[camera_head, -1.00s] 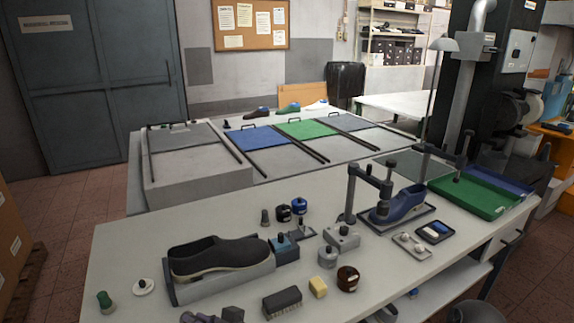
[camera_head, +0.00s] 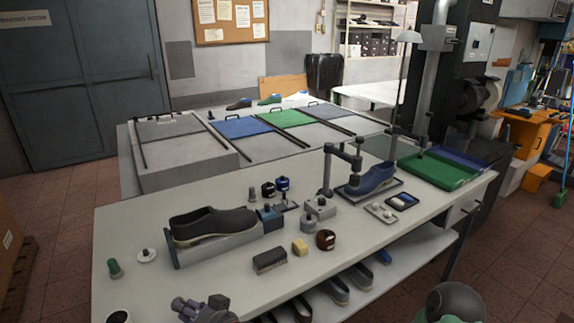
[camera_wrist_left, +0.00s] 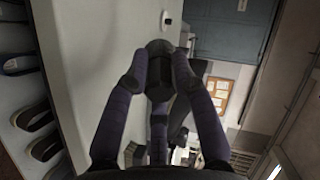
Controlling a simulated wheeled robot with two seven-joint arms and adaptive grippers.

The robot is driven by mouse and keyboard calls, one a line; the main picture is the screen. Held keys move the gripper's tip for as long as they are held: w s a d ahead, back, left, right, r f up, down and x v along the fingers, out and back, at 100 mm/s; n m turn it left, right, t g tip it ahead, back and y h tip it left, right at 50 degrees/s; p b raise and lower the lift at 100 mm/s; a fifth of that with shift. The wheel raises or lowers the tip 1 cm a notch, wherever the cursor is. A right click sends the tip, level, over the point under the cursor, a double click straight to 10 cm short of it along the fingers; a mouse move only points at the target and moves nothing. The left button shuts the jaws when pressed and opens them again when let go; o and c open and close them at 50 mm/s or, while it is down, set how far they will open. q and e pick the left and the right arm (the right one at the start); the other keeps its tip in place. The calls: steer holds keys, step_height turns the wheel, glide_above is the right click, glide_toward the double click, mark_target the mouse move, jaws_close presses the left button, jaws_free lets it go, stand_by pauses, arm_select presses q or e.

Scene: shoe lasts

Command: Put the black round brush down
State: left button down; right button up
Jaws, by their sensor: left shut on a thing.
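My left gripper (camera_head: 203,307) shows at the bottom of the head view, in front of the shoe on the bench. It is shut on the black round brush (camera_head: 218,302), seen as a dark knob at its fingertips. In the left wrist view the purple-grey fingers (camera_wrist_left: 158,78) close around the dark brush (camera_wrist_left: 158,52). The brush appears held above the pale bench top (camera_head: 180,285); the exact gap cannot be told.
A black shoe (camera_head: 212,223) sits on a grey stand. A rectangular brush (camera_head: 270,261), yellow block (camera_head: 299,247) and brown round jar (camera_head: 326,240) lie beside it. A green-knobbed piece (camera_head: 115,268) and white disc (camera_head: 147,256) stand left. The front-left bench top is largely clear.

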arm_select(q)
steer(key=shift+w+r+t+h, duration=0.3)
steer(key=shift+w+r+t, duration=0.05)
steer(key=shift+w+t, duration=0.1)
steer(key=w+d+m+t+h+p, duration=0.1)
steer(key=w+m+h, duration=0.1)
steer(key=w+d+m+t+h+p, duration=0.1)
steer(key=w+m+h+p, duration=0.1)
steer(key=w+d+m+t+h+p, duration=0.1)
steer(key=w+m+t+p, duration=0.1)
steer(key=w, duration=0.1)
steer(key=shift+d+f+h, duration=0.15)
steer(key=shift+f+h, duration=0.25)
steer(key=shift+w+d+f+m+t+h+p, duration=0.15)
steer(key=shift+d+f+m+t+h+p, duration=0.35)
steer(key=shift+m+h, duration=0.25)
steer(key=shift+r, duration=0.1)
